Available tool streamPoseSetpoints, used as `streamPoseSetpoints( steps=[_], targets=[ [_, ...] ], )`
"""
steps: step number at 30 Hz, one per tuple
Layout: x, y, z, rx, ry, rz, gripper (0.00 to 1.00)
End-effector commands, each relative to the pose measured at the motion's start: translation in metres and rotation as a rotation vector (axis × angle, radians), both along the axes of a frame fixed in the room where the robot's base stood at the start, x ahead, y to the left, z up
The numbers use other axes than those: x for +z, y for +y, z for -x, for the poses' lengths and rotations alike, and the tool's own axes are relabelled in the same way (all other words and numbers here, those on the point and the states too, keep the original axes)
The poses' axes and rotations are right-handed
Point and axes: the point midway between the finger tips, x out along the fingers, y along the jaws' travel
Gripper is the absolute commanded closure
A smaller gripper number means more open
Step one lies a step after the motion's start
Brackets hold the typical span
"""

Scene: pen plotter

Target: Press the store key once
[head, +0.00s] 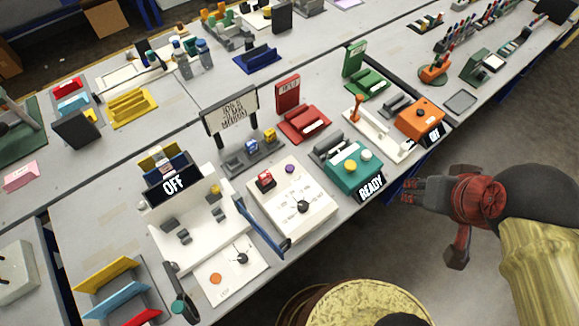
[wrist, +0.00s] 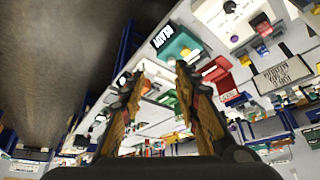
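No label reading "store" is legible, so I cannot tell which key it is. A teal box (head: 354,172) with a READY display (head: 371,187) stands near the table's front edge and has a yellow button (head: 350,166) and a pale button (head: 365,155). Left of it, a white panel (head: 290,215) carries a red key (head: 265,180), a purple button (head: 290,169) and a black knob (head: 303,207). My gripper (head: 410,192) is off the table's front edge, right of the teal box and touching nothing. In the wrist view its fingers (wrist: 160,72) are apart and empty; the teal box (wrist: 183,45) shows beyond them.
A white machine with an OFF display (head: 174,184) and a blue bar (head: 262,228) stands left of the panel. An orange box (head: 420,119) and white stand are at the right. Red and green holders (head: 303,122) (head: 368,82) stand behind. The floor in front is clear.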

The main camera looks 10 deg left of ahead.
Motion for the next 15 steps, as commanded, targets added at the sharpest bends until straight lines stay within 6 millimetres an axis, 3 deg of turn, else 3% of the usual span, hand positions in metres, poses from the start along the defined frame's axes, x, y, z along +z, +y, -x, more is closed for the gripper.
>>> streamPoseSetpoints(
  steps=[15],
  targets=[
    [0.0000,0.0000,0.0000,0.000,0.000,0.000,1.00]
  ],
)
